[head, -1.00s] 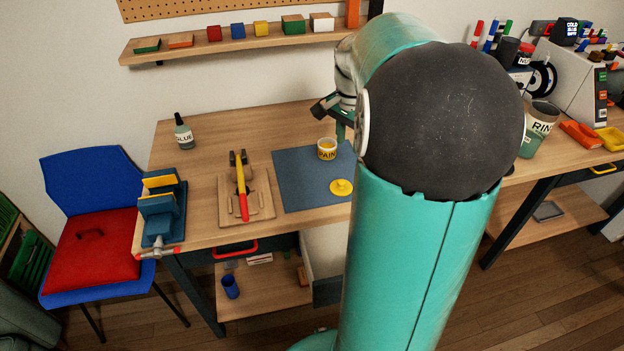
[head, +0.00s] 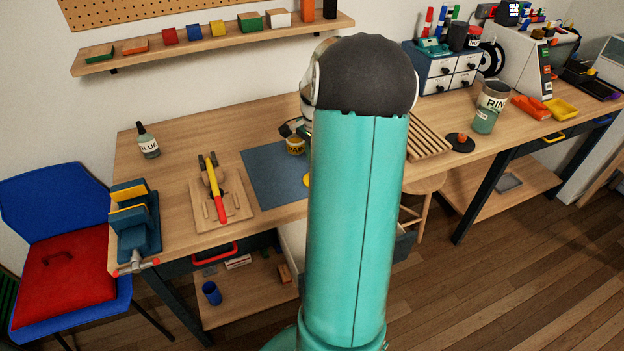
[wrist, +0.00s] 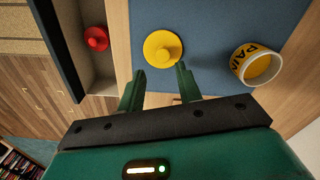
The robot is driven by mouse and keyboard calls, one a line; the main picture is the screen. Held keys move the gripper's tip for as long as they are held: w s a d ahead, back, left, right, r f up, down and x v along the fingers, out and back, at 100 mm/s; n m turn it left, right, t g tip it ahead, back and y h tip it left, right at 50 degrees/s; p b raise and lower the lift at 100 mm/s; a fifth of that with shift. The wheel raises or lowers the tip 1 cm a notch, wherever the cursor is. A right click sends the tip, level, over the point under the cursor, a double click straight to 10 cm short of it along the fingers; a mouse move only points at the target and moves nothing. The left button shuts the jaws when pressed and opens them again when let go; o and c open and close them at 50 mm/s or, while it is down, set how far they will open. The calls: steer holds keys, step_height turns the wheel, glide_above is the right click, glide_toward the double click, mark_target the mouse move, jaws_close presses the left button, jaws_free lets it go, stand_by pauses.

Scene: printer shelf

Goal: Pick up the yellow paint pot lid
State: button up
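The yellow paint pot lid (wrist: 163,48) lies flat on the blue mat (wrist: 205,20) in the wrist view, its round knob facing up. In the head view only a sliver of the lid (head: 307,180) shows beside my arm. The paint pot (wrist: 257,66) stands on the mat to the right of the lid, and it also shows in the head view (head: 295,146). My gripper (wrist: 160,75) is open and empty, its two green fingers apart and pointing toward the lid. The lid appears just beyond the fingertips. My arm hides most of the gripper in the head view.
An open drawer (wrist: 97,75) with a red knobbed item (wrist: 96,39) is left of the mat in the wrist view. A wooden board with a red-and-yellow tool (head: 214,190), a glue bottle (head: 147,141) and a blue vise (head: 135,220) stand on the bench's left side.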

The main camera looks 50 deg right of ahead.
steer(key=shift+s+f, duration=0.1)
steer(key=shift+f, duration=0.45)
steer(key=f, duration=0.5)
steer(key=shift+w+a, duration=0.15)
steer(key=shift+w, duration=0.2)
steer(key=shift+r, duration=0.1)
jaws_close()
